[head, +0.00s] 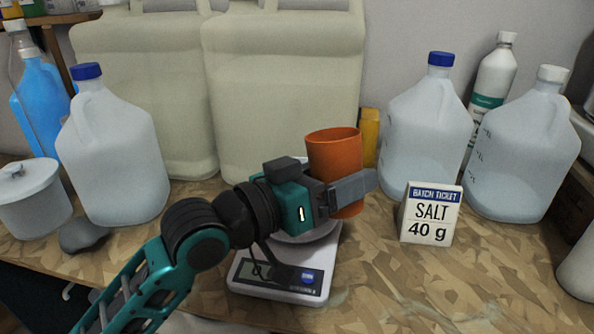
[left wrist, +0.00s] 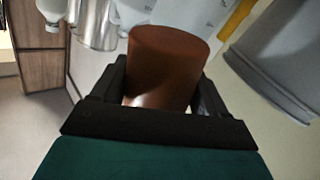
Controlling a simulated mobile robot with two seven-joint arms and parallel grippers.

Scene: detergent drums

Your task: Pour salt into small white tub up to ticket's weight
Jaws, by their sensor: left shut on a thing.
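My left gripper (head: 345,190) is shut on an orange-brown cup (head: 333,150), held about upright over the scale. The cup also shows between the fingers in the left wrist view (left wrist: 168,65). Its contents cannot be seen. The white scale (head: 280,285) stands on the bench below, its round pan (head: 310,236) partly hidden by my gripper. Its display (head: 258,271) is partly covered and the reading is not clear. No small open white tub can be made out on the pan. The batch ticket (head: 431,214) reads "SALT 40 g" and stands right of the scale. My right gripper is not in view.
A lidded white pot (head: 35,205) and a dark grey lump (head: 84,235) are at left. Jugs stand on both sides, including a blue-capped one (head: 112,155) and another (head: 425,125). Large cream drums (head: 280,90) stand behind.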

